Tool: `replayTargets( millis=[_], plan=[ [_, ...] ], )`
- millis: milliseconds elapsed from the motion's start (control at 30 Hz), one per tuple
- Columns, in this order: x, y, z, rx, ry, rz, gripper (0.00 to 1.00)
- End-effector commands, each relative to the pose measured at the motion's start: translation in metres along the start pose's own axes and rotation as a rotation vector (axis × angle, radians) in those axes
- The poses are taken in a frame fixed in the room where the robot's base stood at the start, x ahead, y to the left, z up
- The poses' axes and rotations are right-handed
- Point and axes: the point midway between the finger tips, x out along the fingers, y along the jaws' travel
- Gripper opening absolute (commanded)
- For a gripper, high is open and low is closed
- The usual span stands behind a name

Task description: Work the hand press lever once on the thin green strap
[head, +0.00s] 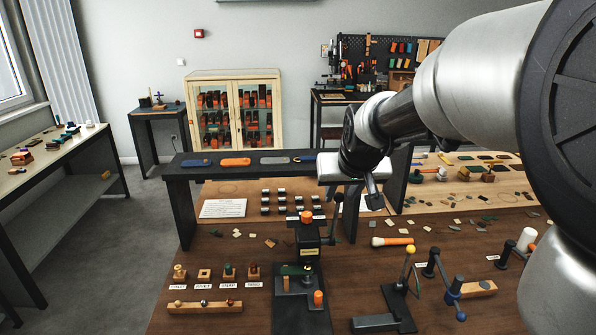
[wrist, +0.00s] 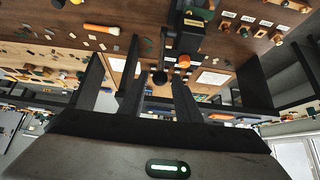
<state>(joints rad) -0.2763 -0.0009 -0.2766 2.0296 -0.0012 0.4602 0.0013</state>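The hand press (head: 309,252) is a dark upright block with an orange knob on top, standing on a dark base on the brown bench. Its lever (head: 335,222) rises at the right side and ends in a black knob. The thin green strap (head: 296,270) lies across the press base below the head. My gripper (head: 357,195) hangs behind and right of the lever top. In the wrist view the fingers (wrist: 158,72) stand apart, with the black lever knob (wrist: 160,78) showing in the gap between them. Contact cannot be told.
A dark raised shelf (head: 222,170) with coloured straps stands behind the press. A yellow-knobbed lever tool (head: 408,270) and a blue-handled tool (head: 455,288) stand to the right. Labelled wooden holders (head: 204,274) are at the left. An orange-handled tool (head: 393,241) lies nearby.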

Motion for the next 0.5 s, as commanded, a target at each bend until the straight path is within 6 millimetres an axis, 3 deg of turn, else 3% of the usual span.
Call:
replayTargets(
  millis=[67, 200, 500],
  plan=[
    [0.0156, -0.0005, 0.0024, -0.001, -0.002, 0.0, 0.3],
    [0.0088, -0.0004, -0.0006, -0.001, 0.001, -0.001, 0.07],
    [0.0079, -0.0002, 0.007, 0.0, 0.003, -0.001, 0.06]
  ],
)
